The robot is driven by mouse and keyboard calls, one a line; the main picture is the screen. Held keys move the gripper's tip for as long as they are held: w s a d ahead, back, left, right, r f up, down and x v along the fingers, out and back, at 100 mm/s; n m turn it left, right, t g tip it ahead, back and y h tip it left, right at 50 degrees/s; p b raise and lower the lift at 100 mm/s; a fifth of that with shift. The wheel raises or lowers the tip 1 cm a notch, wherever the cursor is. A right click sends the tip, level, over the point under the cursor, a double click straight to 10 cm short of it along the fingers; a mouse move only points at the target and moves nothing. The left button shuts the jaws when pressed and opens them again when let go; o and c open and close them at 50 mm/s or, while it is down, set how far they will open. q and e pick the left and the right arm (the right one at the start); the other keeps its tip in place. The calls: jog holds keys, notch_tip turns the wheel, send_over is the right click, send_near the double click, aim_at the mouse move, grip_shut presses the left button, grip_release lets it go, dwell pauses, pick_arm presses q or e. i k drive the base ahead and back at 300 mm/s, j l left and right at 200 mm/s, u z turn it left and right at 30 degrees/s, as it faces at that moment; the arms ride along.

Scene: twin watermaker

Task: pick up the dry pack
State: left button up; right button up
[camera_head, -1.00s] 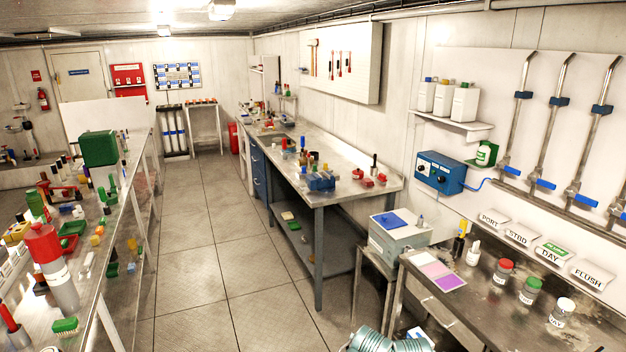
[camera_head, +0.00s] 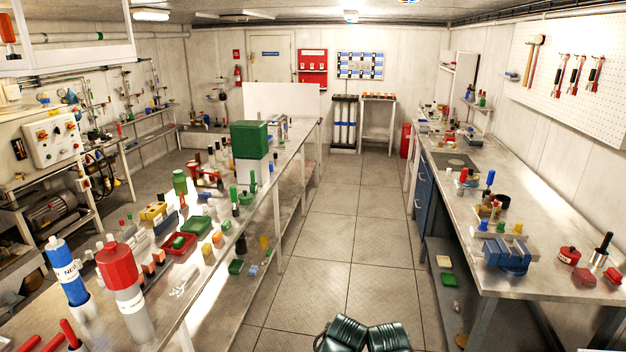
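I cannot make out which item is the dry pack; nothing in view carries a readable label of that name. Many small items lie on the left bench (camera_head: 215,275), among them a red tray (camera_head: 178,243), a green box (camera_head: 250,140), a red-capped grey cylinder (camera_head: 122,285) and a blue cylinder (camera_head: 68,272) with a white label. Two dark ribbed parts at the bottom edge look like parts of my own arms. Neither gripper's fingers show.
A tiled aisle runs between the left bench and the right workbench (camera_head: 465,230). A red cabinet (camera_head: 313,66) hangs on the far wall. The aisle floor is clear.

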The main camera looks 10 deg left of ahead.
aim_at(216, 237)
jog(key=i+u, duration=0.1)
jog(key=i, duration=0.7)
jog(key=i+l+u, duration=0.1)
jog(key=i, duration=0.75)
jog(key=i+l+u, duration=0.1)
jog(key=i, duration=0.7)
jog(key=u, duration=1)
